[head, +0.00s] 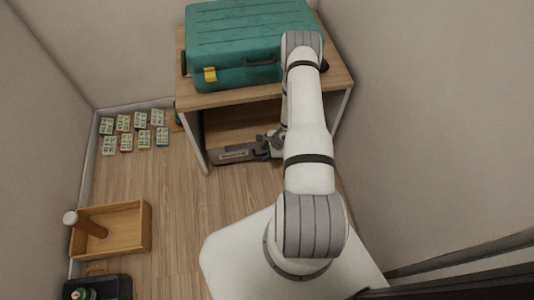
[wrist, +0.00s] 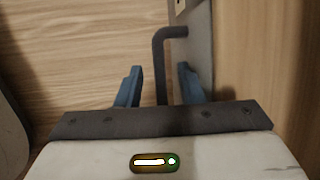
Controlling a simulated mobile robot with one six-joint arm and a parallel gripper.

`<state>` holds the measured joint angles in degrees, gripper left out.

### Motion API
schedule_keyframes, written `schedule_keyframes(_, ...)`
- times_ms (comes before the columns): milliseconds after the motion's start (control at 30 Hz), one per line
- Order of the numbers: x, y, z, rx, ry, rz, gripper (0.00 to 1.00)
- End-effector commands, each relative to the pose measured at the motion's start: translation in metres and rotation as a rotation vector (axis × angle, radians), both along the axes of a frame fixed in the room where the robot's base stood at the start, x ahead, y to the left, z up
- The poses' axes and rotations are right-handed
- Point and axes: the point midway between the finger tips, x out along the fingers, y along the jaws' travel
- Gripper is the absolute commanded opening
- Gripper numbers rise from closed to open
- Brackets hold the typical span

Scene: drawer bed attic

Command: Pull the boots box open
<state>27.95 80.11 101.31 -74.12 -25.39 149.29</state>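A grey box front (head: 238,153), which I take to be the boots box, sits low under the wooden table; its label is too small to read. In the wrist view its grey panel (wrist: 200,45) carries a dark bent bar handle (wrist: 160,65). My gripper (head: 272,145) is beside the right end of the box front, partly hidden by my arm. In the wrist view my gripper (wrist: 158,86) has its two blue fingers apart, with the handle bar between them. A gap shows on both sides of the bar.
A green case (head: 240,45) with a yellow latch lies on the wooden table (head: 340,80). Several small patterned blocks (head: 125,124) lie at the left wall. A wooden tray (head: 135,228) holds a brown bottle-like thing (head: 88,224). The floor before the table is clear.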

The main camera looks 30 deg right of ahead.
Motion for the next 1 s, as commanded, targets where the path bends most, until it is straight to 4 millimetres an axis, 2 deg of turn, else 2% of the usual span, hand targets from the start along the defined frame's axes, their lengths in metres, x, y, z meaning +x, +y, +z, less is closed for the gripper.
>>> schedule_keyframes(300, 0.0006, 0.0003, -0.0027, -0.001, 0.0, -0.002, 0.33)
schedule_keyframes(700, 0.0004, -0.0002, -0.0026, -0.001, 0.0, -0.002, 0.01)
schedule_keyframes(1000, 0.0003, -0.0005, -0.0025, 0.0, 0.0, -0.003, 0.0)
